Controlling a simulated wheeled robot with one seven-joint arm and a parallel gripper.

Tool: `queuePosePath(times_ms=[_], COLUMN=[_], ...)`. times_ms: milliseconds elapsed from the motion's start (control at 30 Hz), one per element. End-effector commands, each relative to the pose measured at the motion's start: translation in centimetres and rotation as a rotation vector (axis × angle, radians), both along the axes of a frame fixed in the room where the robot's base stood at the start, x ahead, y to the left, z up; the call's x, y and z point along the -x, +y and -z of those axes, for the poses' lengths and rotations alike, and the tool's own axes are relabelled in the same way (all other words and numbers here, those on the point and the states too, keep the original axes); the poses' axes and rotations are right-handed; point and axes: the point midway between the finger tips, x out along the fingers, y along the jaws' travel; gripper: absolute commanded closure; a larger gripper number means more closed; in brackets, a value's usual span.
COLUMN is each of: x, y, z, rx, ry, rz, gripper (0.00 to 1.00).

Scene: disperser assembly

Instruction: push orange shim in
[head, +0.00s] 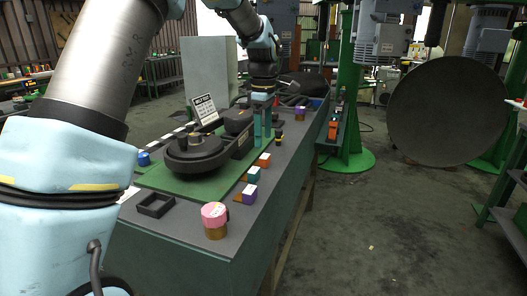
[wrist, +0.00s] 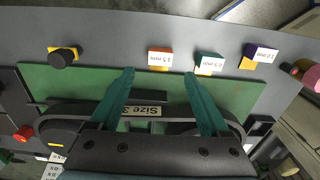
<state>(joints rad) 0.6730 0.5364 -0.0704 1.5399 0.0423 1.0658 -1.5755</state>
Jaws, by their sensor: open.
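The orange shim (head: 263,160), a small block with a white label, sits by the right edge of the green plate (head: 165,183). In the wrist view the orange shim (wrist: 160,59) lies just beyond and between my fingertips, with a gap to both. My gripper (head: 262,139) has its teal fingers pointing down over the black disperser assembly (head: 195,157). In the wrist view my gripper (wrist: 158,74) is open and empty, its fingers spread over the dark body with a "Size 3" label (wrist: 143,111). Whether the fingertips touch anything is unclear.
A teal shim (head: 252,174) and a purple shim (head: 244,194) stand near the orange one along the table edge. A pink-topped cylinder (head: 214,218) and a black square tray (head: 155,205) are at the front. A yellow-and-black knob (wrist: 63,56) shows in the wrist view.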

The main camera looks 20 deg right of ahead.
Motion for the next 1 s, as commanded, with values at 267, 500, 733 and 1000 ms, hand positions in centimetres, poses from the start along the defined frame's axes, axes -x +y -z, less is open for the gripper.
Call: queuePosePath(times_ms=[267,500,733,1000], x=[0.0,0.0,0.0,0.0], y=[0.0,0.0,0.0,0.0], z=[-3.8,-4.4,-4.4,-4.3], rx=[0.001,-0.001,-0.001,-0.001], ry=[-0.001,0.001,0.001,0.001], rz=[0.001,0.000,0.000,0.001], gripper=[0.20,0.20,0.20,0.20])
